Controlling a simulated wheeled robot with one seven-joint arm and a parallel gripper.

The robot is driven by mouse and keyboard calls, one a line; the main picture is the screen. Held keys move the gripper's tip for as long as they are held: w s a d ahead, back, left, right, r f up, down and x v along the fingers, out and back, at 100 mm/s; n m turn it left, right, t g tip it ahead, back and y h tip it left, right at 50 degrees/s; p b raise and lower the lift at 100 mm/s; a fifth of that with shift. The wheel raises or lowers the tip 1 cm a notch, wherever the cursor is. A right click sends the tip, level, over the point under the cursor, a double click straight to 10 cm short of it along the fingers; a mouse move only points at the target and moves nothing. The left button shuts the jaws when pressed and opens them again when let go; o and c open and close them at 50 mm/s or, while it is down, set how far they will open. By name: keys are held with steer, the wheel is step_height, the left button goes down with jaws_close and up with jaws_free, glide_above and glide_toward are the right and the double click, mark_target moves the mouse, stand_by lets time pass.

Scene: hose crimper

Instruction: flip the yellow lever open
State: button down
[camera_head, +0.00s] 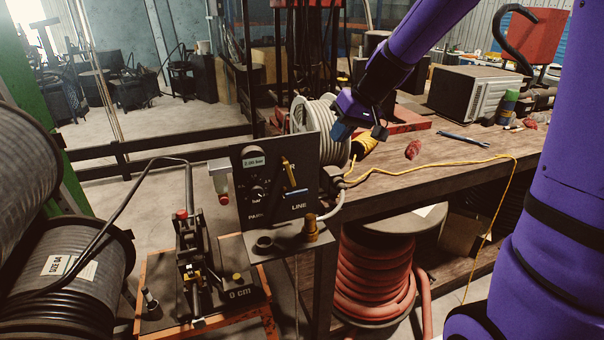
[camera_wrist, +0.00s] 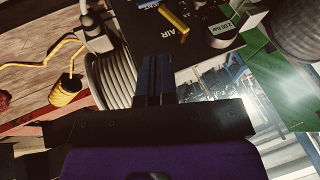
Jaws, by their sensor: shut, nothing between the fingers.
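The yellow lever (camera_head: 288,171) is on the front of a black control panel (camera_head: 244,208) and stands near upright, its top leaning slightly left. In the wrist view the yellow lever (camera_wrist: 174,23) shows at the top, beyond my fingertips, on the black panel (camera_wrist: 204,42) near the word AIR. My gripper (camera_head: 342,131) is up and right of the panel, in front of the pale hose reel (camera_head: 317,116), apart from the lever. In the wrist view my gripper (camera_wrist: 155,62) has its fingers together with nothing between them.
The panel carries a small display (camera_head: 253,162) and knobs. The workbench (camera_head: 440,158) at right holds a yellow cord, a wrench (camera_head: 464,138) and a grey box (camera_head: 466,92). An orange-framed crimper stand (camera_head: 205,283) is at lower left.

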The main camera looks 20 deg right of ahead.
mark_target(288, 171)
steer(key=shift+y, duration=0.3)
steer(key=w+f, duration=0.3)
steer(key=f, duration=0.1)
steer(key=w+a+f, duration=0.1)
steer(key=w+f, duration=0.1)
steer(key=f, duration=0.2)
steer(key=w+a+f, duration=0.1)
steer(key=w+f, duration=0.2)
steer(key=f, duration=0.2)
steer(key=shift+w, duration=0.3)
steer(key=a, duration=0.1)
steer(key=a+f, duration=0.1)
steer(key=a, duration=0.1)
steer(key=shift+f, duration=0.1)
steer(key=shift+a+f, duration=0.15)
steer(key=shift+a, duration=0.35)
